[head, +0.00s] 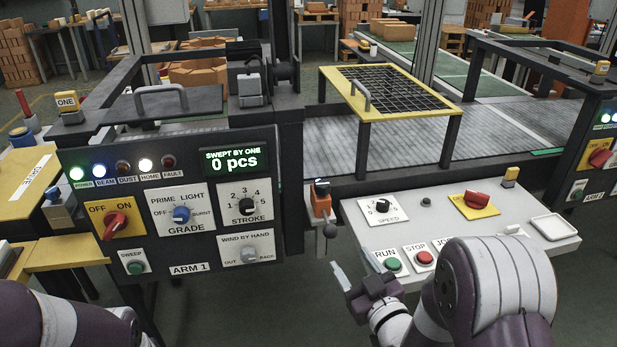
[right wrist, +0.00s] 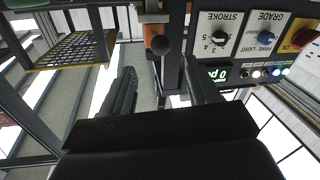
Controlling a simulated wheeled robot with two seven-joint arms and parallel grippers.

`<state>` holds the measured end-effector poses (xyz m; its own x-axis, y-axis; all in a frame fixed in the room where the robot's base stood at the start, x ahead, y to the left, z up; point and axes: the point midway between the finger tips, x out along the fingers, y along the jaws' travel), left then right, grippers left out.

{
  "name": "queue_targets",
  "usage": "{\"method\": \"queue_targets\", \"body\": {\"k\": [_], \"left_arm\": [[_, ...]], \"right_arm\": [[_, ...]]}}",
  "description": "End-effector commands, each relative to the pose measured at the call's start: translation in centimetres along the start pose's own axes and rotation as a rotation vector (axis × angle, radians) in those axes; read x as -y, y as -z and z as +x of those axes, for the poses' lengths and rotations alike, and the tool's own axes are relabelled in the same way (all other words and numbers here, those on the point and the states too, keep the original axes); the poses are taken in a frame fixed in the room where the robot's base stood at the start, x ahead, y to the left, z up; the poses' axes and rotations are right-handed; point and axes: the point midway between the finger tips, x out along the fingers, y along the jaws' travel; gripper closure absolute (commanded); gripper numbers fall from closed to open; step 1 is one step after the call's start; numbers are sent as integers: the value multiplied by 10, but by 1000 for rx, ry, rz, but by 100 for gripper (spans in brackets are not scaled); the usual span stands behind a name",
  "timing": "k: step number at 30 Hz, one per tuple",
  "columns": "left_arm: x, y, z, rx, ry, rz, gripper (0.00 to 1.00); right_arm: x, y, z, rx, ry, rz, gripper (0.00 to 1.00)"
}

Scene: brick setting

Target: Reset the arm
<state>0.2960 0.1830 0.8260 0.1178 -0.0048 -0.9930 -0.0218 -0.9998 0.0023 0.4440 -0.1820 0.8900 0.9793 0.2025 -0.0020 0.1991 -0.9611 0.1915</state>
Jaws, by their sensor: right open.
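The ARM 1 panel (head: 195,225) stands at left, with a red OFF/ON switch (head: 115,225), a blue GRADE knob (head: 181,214), a black STROKE knob (head: 246,206), a pale WIND BY HAND knob (head: 249,252) and a green SWEEP button (head: 134,268). Its display (head: 233,162) reads "SWEPT BY ONE 0 pcs". The POWER, BEAM and HOME lamps are lit; DUST and FAULT look dark. My right gripper (head: 357,284) is open and empty, right of the panel and left of the RUN button; its fingers (right wrist: 162,92) also show in the right wrist view. My left gripper is out of view.
An orange bracket (head: 321,200) with a dark ball knob (head: 330,230) sits between the panel and a pale console (head: 440,225) with RUN, STOP and SPEED controls. A yellow-framed mesh guard (head: 390,90) covers part of the conveyor (head: 400,145). Another panel stands far right.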

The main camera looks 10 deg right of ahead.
Motion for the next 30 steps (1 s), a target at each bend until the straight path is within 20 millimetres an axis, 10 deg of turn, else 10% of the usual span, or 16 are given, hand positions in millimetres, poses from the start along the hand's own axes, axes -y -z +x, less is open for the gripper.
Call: {"method": "queue_targets", "body": {"k": [8,19,30], "left_arm": [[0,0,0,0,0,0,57],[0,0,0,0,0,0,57],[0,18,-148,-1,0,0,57]], "right_arm": [[-3,-44,-2,515,-10,46,40],[36,-61,-132,1390,-12,271,40],[12,88,-147,1461,-7,293,40]]}}
